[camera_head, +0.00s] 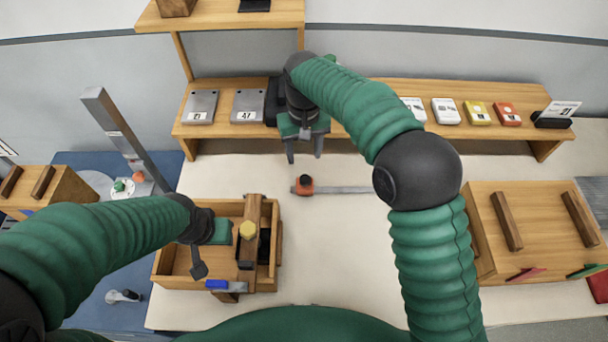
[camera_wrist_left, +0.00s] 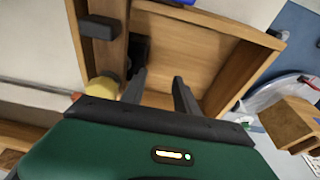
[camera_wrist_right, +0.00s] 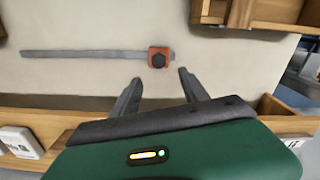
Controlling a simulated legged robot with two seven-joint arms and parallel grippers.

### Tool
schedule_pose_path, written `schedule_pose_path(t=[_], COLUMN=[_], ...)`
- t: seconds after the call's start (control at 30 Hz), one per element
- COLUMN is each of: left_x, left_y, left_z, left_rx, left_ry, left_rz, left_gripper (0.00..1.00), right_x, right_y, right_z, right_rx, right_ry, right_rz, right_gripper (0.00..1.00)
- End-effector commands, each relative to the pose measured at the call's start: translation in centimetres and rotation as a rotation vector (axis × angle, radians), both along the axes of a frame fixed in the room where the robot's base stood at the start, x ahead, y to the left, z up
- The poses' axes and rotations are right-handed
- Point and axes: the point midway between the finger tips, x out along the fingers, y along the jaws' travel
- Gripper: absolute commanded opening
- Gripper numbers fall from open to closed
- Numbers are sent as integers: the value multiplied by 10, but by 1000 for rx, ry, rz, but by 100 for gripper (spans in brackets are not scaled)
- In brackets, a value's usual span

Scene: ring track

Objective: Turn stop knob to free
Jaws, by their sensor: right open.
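An orange slider with a dark round knob (camera_head: 304,185) sits at the left end of a flat grey metal rail (camera_head: 345,189) on the pale tabletop. I take this to be the stop knob; its setting cannot be read. In the right wrist view the dark knob (camera_wrist_right: 158,60) lies just beyond the fingertips, between their lines. My right gripper (camera_head: 305,155) is open and empty, its fingers pointing down, on the shelf side of the knob and apart from it. My left gripper (camera_wrist_left: 160,78) is open over the wooden tray (camera_head: 176,268), beside its crosspiece, with nothing seen between its fingers.
A wooden shelf (camera_head: 365,88) with cards and small boxes stands behind the right gripper. A yellow knob (camera_head: 247,230) and a blue-ended clamp (camera_head: 217,285) are on the tray's crosspiece. A wooden cabinet (camera_head: 485,252) stands at right. The tabletop around the rail is clear.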

Motion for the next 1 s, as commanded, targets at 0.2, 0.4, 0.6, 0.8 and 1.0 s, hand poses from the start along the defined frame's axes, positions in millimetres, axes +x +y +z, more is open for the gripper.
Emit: schedule_pose_path(t=[0.2,0.4,0.6,0.8,1.0], left_x=[0,0,0,0,0], left_y=[0,0,0,0,0], left_z=[-2,-1,-1,-1,-1], left_rx=[0,0,0,0,0], left_ry=[0,0,0,0,0], left_rz=[0,0,0,0,0], left_gripper=[36,36,36,36,36], right_x=[-1,0,0,0,0], right_y=[-1,-1,0,0,-1], right_z=[-59,-95,-105,-105,-104], right_rx=[-1,-1,0,0,0], right_ry=[5,2,-1,-1,0], right_rz=[0,0,0,0,0], right_gripper=[52,52,52,48,22])
